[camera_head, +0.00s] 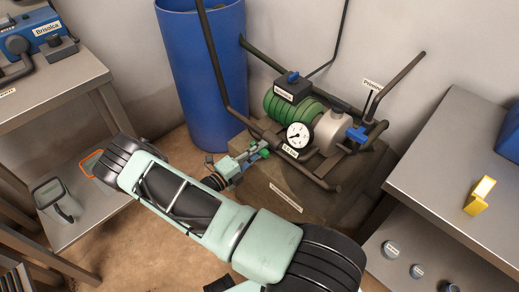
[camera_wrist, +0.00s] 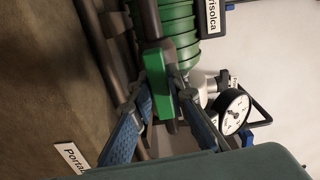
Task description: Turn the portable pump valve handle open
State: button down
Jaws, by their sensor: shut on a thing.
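The portable pump (camera_head: 297,108) stands on a block, with a ribbed green motor and a dark tube frame. A green valve handle (camera_wrist: 187,102) sits low on the pump's near left side; it shows small in the head view (camera_head: 265,152). My gripper (camera_wrist: 168,104) is shut on this green handle, one blue-grey finger on each side. In the head view my gripper (camera_head: 254,153) reaches it from the lower left. The valve body behind the handle is mostly hidden, so the handle's angle to the pipe is hard to tell.
A pressure gauge (camera_head: 299,135) is close right of the handle. A blue handle (camera_head: 356,134) is on the pump's right side. A blue barrel (camera_head: 205,80) stands behind. A grey bench (camera_head: 445,160) with a yellow block (camera_head: 480,195) is right; another table (camera_head: 40,85) is left.

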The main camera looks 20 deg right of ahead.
dwell(0.3)
jog(key=c, duration=1.8)
grip_release()
jog(key=shift+c, duration=0.2)
jog(key=v, duration=1.2)
jog(key=shift+r, duration=0.1)
